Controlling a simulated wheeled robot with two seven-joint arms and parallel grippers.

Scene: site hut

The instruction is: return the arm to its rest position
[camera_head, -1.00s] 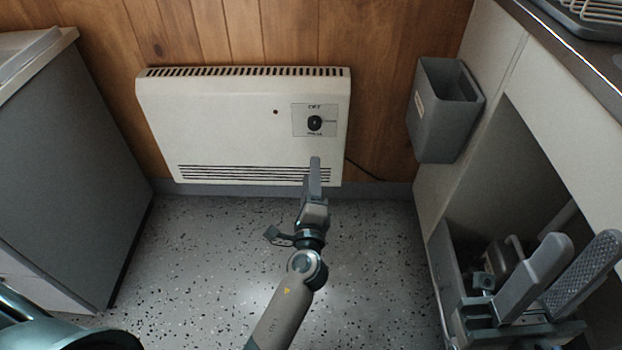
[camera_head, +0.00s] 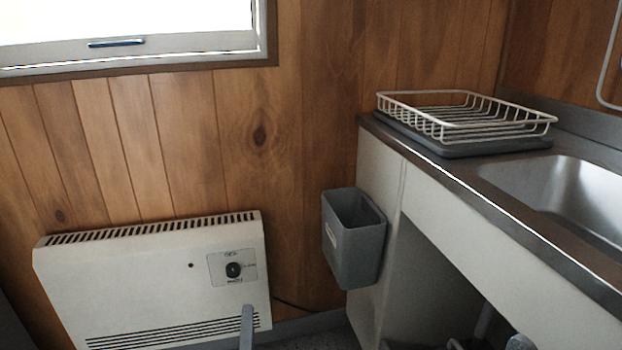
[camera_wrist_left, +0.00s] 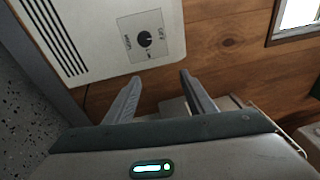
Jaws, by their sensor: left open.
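My left gripper (camera_head: 246,328) shows at the bottom of the head view as a grey finger standing in front of the heater's lower right. The rest of my left arm is out of frame. In the left wrist view the two fingers of the left gripper (camera_wrist_left: 160,97) are spread apart with nothing between them. The white wall heater (camera_head: 130,285) has a control plate with a black knob (camera_head: 233,269); the plate also shows above the fingers in the wrist view. Only slivers of what looks like my right gripper (camera_head: 520,342) show at the bottom right edge.
A grey bin (camera_head: 354,238) hangs on the side of the white sink unit (camera_head: 470,220). A white dish rack (camera_head: 465,118) stands on the counter beside the steel sink (camera_head: 570,190). A window (camera_head: 130,35) is at upper left. A cable runs from the heater's right.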

